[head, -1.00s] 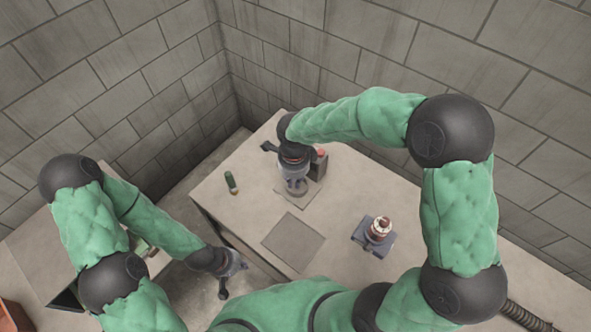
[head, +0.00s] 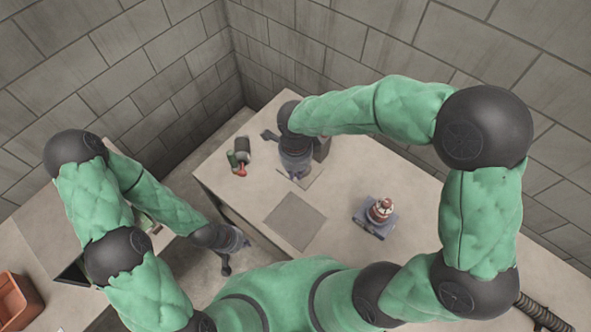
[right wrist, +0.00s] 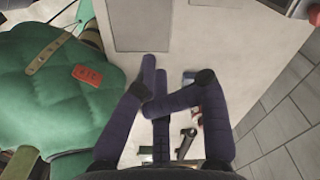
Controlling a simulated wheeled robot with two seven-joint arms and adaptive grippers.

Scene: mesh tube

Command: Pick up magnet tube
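A dark green tube (head: 232,160) stands near the left edge of the table. A dark grey cylinder (head: 243,151) with a red piece (head: 242,170) is beside it. I cannot tell which one is the magnet tube. In the right wrist view, a dark tube (right wrist: 186,142) and a red-and-white piece (right wrist: 196,119) show beyond the fingers. My right gripper (head: 295,172) is over the table, right of these items. Its purple fingers (right wrist: 150,97) are bent in and overlap, with nothing seen between them. My left gripper (head: 240,245) hangs left of the table, its fingers unclear.
A grey square mat (head: 295,220) lies on the table (head: 335,205). A red-and-white item (head: 381,208) sits on a blue-grey base (head: 374,229) to the right. A dark box (head: 322,149) stands behind my right gripper. An orange bin (head: 16,302) is at far left.

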